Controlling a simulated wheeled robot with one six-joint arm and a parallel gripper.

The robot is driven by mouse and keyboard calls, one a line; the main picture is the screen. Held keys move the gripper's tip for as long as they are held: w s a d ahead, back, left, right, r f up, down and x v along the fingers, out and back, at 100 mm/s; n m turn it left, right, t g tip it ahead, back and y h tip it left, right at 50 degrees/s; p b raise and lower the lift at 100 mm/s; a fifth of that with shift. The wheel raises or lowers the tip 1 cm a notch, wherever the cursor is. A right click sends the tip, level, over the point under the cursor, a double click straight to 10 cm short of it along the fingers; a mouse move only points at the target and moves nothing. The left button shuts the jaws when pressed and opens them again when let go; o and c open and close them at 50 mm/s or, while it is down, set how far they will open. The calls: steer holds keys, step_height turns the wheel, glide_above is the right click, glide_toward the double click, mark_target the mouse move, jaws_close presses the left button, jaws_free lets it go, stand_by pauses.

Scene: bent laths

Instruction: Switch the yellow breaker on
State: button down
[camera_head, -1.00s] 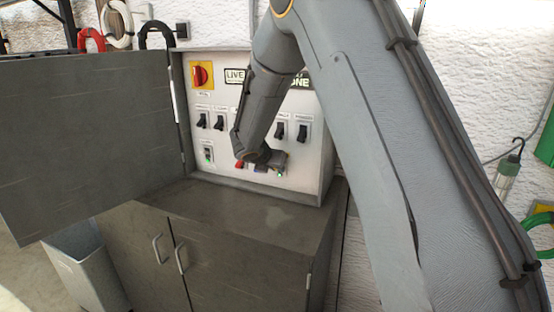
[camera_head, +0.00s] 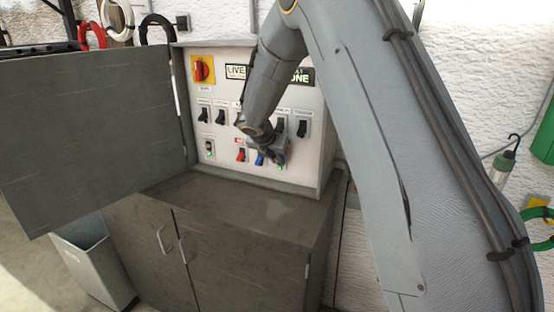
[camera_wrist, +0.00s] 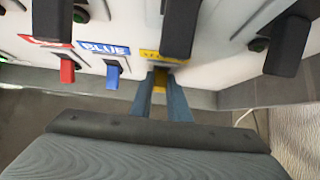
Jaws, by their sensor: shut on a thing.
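The yellow breaker (camera_wrist: 161,76) shows as a small yellow piece under its yellow label (camera_wrist: 165,57) in the wrist view. My gripper (camera_wrist: 163,96) has one finger on each side of it and is shut on it. In the head view my gripper (camera_head: 279,155) is at the lower right of the breaker panel and hides the yellow breaker. The lever's exact position cannot be told.
The blue breaker (camera_wrist: 113,74) and red breaker (camera_wrist: 67,70) are just left of my fingers. Black switches (camera_head: 302,127) sit above. The open cabinet door (camera_head: 90,130) stands left, and a grey cabinet top (camera_head: 230,205) lies below.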

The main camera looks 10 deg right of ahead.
steer(key=c, duration=1.7)
jaws_free()
steer(key=shift+b+v, duration=1.25)
steer(key=shift+v, duration=2.65)
steer(key=s+d+f+m+g+y, duration=0.15)
steer(key=s+f+m, duration=0.25)
steer(key=s+m, duration=1.1)
steer(key=s+d+f+m+g+y, duration=0.1)
steer(key=s+f+m+g+y, duration=0.3)
steer(key=s+m, duration=1.1)
steer(key=shift+n+t+h, duration=0.25)
steer(key=shift+n+h, duration=0.2)
steer(key=shift+n, duration=0.15)
steer(key=s+f+b, duration=0.1)
steer(key=f+b, duration=0.5)
steer(key=f, duration=0.1)
steer(key=s+f+b, duration=0.1)
steer(key=f+b, duration=0.2)
steer(key=f, duration=0.1)
steer(key=shift+s+a+f, duration=0.2)
steer(key=shift+s, duration=0.1)
